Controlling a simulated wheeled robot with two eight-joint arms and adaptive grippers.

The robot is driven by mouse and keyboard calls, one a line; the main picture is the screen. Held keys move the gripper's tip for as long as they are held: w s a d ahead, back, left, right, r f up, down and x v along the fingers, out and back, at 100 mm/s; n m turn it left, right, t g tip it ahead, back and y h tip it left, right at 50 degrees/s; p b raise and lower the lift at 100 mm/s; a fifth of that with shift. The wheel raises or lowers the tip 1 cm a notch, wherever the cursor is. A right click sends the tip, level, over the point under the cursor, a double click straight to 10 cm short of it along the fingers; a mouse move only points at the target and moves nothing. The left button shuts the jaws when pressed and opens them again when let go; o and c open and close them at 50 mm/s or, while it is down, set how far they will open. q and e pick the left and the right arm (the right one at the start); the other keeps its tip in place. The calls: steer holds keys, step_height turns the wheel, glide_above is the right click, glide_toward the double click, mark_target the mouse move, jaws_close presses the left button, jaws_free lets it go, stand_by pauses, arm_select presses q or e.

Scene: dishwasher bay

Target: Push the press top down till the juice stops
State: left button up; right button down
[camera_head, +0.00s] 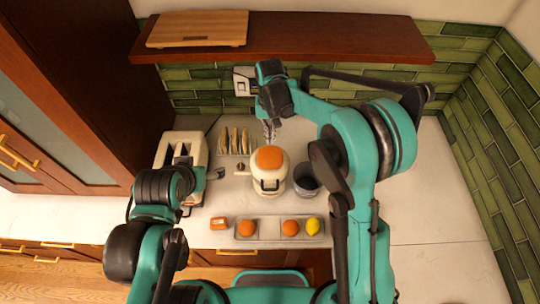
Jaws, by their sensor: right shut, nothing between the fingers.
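The juice press (269,182) is a rounded cream body with an orange top (270,158), standing upright on the pale counter in the head view. My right gripper (270,131) is shut and empty, pointing down just behind the orange top. From this angle I cannot tell whether its fingertips touch the top. My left gripper (191,203) is low at the left, in front of the toaster and apart from the press. Its fingers are too small and dark to read. No juice flow can be made out.
A dark grey cup (306,181) stands right of the press. A white toaster (180,150) and a rack with slices (235,142) are left and behind. The right counter is clear.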

mark_target(270, 154)
steer(key=shift+s+f+b, duration=0.2)
steer(key=shift+f+b, duration=0.55)
steer(key=shift+f, duration=0.8)
steer(key=shift+s+f+b, duration=0.15)
steer(key=shift+f+b, duration=0.55)
steer(key=shift+f, duration=0.85)
